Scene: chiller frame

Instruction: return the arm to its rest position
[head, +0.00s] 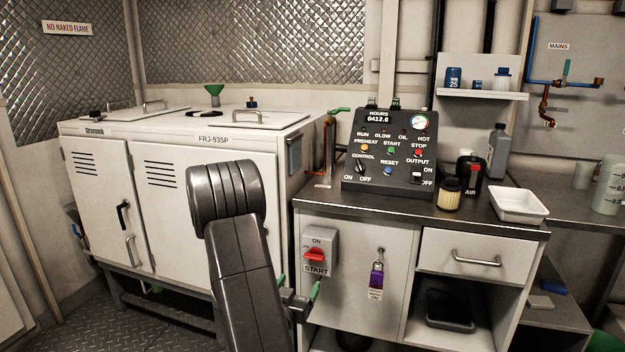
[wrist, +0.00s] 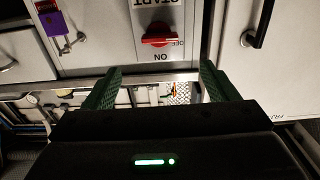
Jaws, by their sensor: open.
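My arm rises in the lower middle of the head view, bent at a dark grey joint. My gripper (head: 299,288) is partly hidden behind the arm, with its green fingers showing in front of the cabinet, just below the red rotary switch (head: 315,254). In the wrist view, which is upside down, my gripper (wrist: 160,86) has its two green fingers wide apart with nothing between them. The red switch also shows in the wrist view (wrist: 158,36), beyond the fingertips and apart from them.
A purple padlock (head: 376,275) hangs on the cabinet door. The white chiller unit (head: 200,210) stands behind and left of my arm.

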